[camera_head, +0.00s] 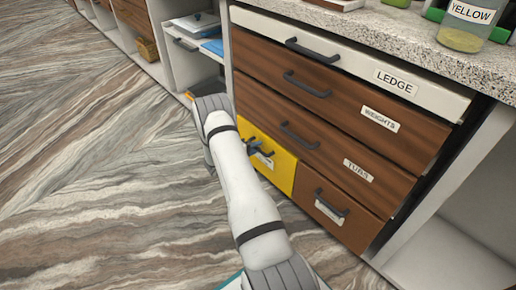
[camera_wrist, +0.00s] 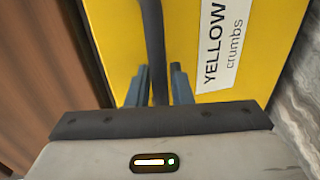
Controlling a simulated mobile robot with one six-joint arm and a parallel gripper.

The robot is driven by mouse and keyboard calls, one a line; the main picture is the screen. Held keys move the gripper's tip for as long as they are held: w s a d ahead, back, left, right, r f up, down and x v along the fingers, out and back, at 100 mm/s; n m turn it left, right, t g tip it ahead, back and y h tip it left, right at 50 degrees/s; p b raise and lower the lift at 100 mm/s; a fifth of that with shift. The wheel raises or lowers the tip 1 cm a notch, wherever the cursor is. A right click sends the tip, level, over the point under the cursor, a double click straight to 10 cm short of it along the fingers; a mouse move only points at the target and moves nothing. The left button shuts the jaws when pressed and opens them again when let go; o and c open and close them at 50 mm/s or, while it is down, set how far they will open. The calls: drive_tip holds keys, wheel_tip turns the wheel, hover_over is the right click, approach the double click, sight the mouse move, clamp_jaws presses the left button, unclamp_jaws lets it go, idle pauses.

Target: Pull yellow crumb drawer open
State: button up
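The yellow crumb drawer (camera_head: 276,170) is at the lower left of the drawer unit in the head view. Its front looks flush with the drawers around it. In the wrist view its yellow front (camera_wrist: 112,28) fills the upper middle, with a white label (camera_wrist: 222,45) reading "YELLOW crumbs". The drawer's dark bar handle (camera_wrist: 154,35) runs down between my two blue-grey fingers. My gripper (camera_wrist: 158,85) is closed in on the handle, one finger close on each side. In the head view my gripper (camera_head: 255,148) is at the drawer front, partly hidden by my arm.
Brown drawers labelled WEIGHTS (camera_head: 380,119) and TUBS (camera_head: 358,170) are above, under a white LEDGE drawer (camera_head: 395,82). A smaller brown drawer (camera_head: 335,210) is to the right of the yellow one. Open shelves (camera_head: 185,45) are to the left. The patterned floor (camera_head: 100,150) in front is clear.

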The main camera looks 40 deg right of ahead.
drive_tip(key=shift+c, duration=0.3)
clamp_jaws()
